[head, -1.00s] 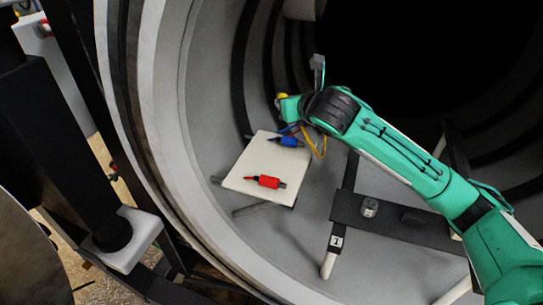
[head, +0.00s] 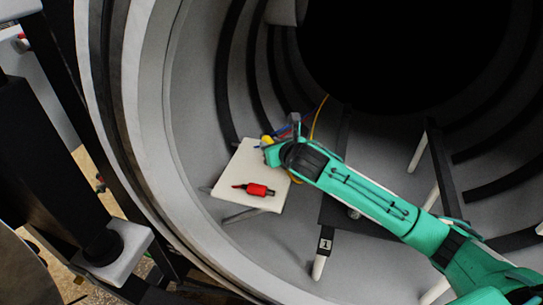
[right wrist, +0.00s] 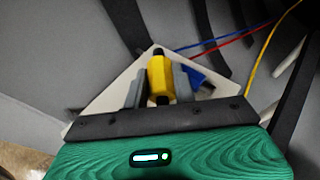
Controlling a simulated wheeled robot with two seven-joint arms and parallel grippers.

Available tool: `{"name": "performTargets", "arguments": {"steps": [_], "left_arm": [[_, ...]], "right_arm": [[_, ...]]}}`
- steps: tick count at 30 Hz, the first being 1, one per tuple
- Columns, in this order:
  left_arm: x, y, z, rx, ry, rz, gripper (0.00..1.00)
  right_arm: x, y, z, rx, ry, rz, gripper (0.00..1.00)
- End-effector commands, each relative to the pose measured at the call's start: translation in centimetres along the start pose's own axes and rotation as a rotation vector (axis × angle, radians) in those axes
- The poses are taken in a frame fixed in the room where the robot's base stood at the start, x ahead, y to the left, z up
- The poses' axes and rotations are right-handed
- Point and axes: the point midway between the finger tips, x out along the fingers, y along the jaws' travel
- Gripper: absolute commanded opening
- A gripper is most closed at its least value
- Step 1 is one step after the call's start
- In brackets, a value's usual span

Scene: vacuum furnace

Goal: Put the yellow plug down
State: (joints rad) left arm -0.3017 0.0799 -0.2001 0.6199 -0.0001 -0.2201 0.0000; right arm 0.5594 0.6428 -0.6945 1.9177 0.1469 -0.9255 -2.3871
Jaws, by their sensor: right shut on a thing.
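The yellow plug (right wrist: 160,76) is between the fingers of my right gripper (right wrist: 160,88), which is shut on it. In the head view a bit of the yellow plug (head: 266,140) shows at the tip of my right gripper (head: 268,150), over the far right part of the white board (head: 232,178). The white board (right wrist: 108,98) lies behind the plug in the right wrist view. Whether the plug touches the board I cannot tell. My left gripper is not in view.
The red plug (head: 257,190) lies on the near part of the board. The blue plug (right wrist: 197,78) is beside the right finger in the wrist view. Red, blue and yellow wires run off to the right. The curved furnace wall (head: 190,110) surrounds the board.

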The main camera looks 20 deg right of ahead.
Motion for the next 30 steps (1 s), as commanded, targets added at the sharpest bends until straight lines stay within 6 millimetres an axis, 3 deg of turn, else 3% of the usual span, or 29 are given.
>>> {"name": "performTargets", "arguments": {"steps": [16,26,27,30], "left_arm": [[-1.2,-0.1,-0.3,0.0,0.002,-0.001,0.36],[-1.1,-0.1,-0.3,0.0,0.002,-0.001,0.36],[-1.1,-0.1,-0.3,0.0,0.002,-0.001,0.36],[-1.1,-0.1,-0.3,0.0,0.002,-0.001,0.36]], "right_arm": [[2.1,0.1,-5.1,0.002,0.002,0.001,0.04],[2.2,0.0,-5.4,-0.001,0.0,0.0,0.04],[2.2,0.0,-5.3,-0.001,0.0,0.0,0.33],[2.2,0.0,-5.3,-0.001,0.0,0.0,0.36]]}}
